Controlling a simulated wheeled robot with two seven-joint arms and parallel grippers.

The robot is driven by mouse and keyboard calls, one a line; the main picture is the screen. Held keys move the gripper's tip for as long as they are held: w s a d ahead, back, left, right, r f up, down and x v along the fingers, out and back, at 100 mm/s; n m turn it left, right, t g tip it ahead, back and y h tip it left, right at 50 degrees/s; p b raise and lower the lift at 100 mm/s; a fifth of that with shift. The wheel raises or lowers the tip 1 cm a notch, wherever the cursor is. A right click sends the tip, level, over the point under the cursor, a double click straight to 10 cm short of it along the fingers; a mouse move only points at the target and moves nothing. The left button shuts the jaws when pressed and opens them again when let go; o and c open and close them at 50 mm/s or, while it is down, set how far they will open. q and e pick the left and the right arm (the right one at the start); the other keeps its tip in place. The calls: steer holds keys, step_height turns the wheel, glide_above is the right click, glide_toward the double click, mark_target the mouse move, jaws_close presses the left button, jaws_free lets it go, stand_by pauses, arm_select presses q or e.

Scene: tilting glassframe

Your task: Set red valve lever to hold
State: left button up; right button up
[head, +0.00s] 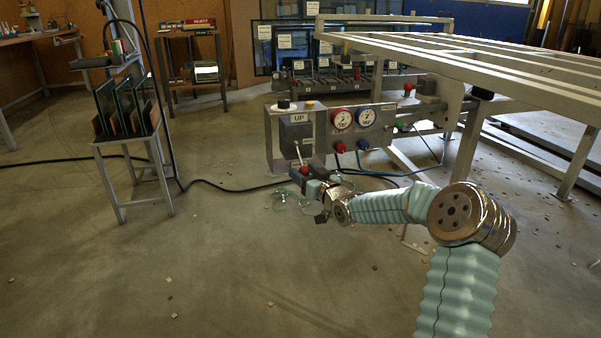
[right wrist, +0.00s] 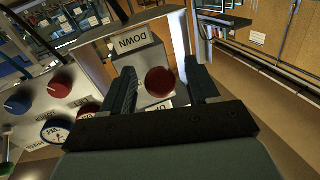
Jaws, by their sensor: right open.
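The red valve lever's ball knob (right wrist: 160,82) lies between the two fingers of my right gripper (right wrist: 159,68) in the right wrist view. The fingers are spread, with a gap visible on both sides of the knob. In the head view the lever shows as a pale rod (head: 299,155) slanting down from the control box to its red knob (head: 304,170). My right gripper (head: 308,177) is at that knob there. A DOWN label (right wrist: 133,40) shows beyond the knob; another label near the knob is partly hidden and unreadable. My left gripper is out of view.
The grey control box with an UP label (head: 299,119) stands beside a panel with a red gauge (head: 341,119) and a blue gauge (head: 366,117). A slatted tilting frame (head: 480,57) is at right. A glass rack (head: 125,135) stands left; floor between is mostly clear.

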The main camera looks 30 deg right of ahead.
steer(key=shift+w, duration=1.25)
jaws_close()
